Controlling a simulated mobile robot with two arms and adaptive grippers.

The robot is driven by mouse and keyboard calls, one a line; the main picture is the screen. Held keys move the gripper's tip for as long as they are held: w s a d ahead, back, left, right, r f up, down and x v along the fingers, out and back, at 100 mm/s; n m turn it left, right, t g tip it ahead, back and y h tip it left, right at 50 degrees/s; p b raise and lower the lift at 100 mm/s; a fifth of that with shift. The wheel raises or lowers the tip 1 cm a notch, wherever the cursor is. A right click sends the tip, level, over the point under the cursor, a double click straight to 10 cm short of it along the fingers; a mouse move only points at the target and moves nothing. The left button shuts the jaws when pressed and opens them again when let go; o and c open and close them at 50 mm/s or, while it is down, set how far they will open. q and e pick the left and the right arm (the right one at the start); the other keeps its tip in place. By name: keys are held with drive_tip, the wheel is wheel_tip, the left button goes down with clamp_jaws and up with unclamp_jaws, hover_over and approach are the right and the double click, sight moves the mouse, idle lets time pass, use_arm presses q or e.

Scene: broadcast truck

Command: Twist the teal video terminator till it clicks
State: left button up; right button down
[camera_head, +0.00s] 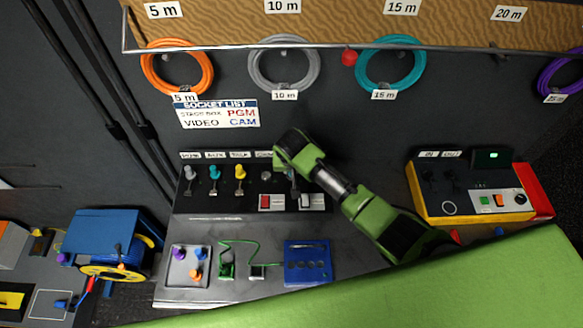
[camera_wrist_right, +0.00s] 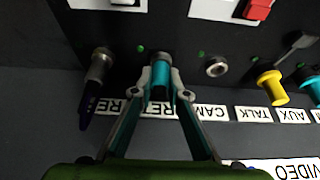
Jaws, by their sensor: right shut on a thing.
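The teal video terminator (camera_wrist_right: 161,91) is in the right wrist view, its end against a silver socket (camera_wrist_right: 158,60) on the dark panel. My right gripper (camera_wrist_right: 161,95) is shut on it, one finger on each side. The fingers hide part of its body, and I cannot tell how far it is turned. In the head view my right gripper (camera_head: 288,160) is at the right part of the socket panel (camera_head: 215,205) and hides the terminator's sides. My left gripper is not in view.
Beside the held terminator are an empty socket (camera_wrist_right: 216,67) and a socket with a dark hanging piece (camera_wrist_right: 97,70). A yellow plug (camera_wrist_right: 271,86) sits farther right. Red and white switches (camera_head: 271,202) lie just below my right gripper in the head view. Coiled cables (camera_head: 284,64) hang above.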

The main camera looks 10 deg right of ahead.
drive_tip(key=shift+s+a+f, duration=0.1)
drive_tip(key=shift+f, duration=0.05)
drive_tip(key=c, duration=1.9)
unclamp_jaws()
drive_tip(key=shift+m, duration=0.3)
drive_tip(key=v, duration=1.2)
drive_tip(key=shift+w, duration=0.25)
drive_tip(key=shift+a, duration=0.1)
